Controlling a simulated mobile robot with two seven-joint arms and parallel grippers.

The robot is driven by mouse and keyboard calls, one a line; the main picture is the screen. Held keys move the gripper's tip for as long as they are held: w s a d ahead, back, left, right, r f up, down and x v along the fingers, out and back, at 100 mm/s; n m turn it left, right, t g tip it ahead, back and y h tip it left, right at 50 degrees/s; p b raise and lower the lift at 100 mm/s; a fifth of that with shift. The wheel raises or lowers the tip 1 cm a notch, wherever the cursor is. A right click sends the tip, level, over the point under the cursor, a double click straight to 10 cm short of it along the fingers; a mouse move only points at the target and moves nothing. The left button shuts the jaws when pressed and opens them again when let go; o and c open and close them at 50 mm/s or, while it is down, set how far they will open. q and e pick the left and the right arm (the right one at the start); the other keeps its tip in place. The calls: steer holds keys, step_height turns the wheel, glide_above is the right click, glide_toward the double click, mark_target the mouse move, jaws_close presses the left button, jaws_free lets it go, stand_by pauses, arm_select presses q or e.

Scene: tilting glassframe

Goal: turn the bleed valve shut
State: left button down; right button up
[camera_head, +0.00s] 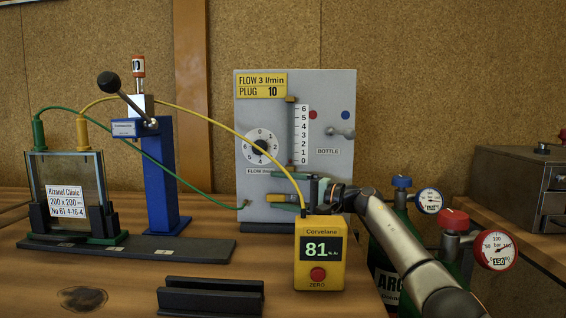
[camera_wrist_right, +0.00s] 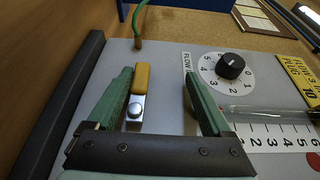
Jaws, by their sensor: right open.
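A small yellow-handled lever (camera_head: 281,198) on a silver stem sits low on the front of the grey panel (camera_head: 340,90). It looks like the bleed valve, but I can read no label on it. It lies level, pointing left. My right gripper (camera_head: 286,190) is at the panel with green fingers open around the lever. In the right wrist view the yellow lever (camera_wrist_right: 141,80) lies between the fingers of the gripper (camera_wrist_right: 158,75), close to the left finger, with a wide gap to the right one. I cannot tell whether it touches. My left gripper is out of view.
A yellow meter (camera_head: 319,250) reading 81 stands before the panel. A flow dial (camera_head: 260,147) and a grey bottle lever (camera_head: 342,133) are above. Green and yellow hoses run to the glass frame (camera_head: 65,185) at left. Gauged cylinders (camera_head: 495,249) stand at right.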

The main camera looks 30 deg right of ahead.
steer(key=s+a+r+p, duration=0.1)
steer(key=s+a+r, duration=0.4)
steer(key=s+r, duration=0.5)
steer(key=s, duration=0.2)
steer(key=shift+s+a+r+p, duration=0.35)
steer(key=shift+s+a+p, duration=0.05)
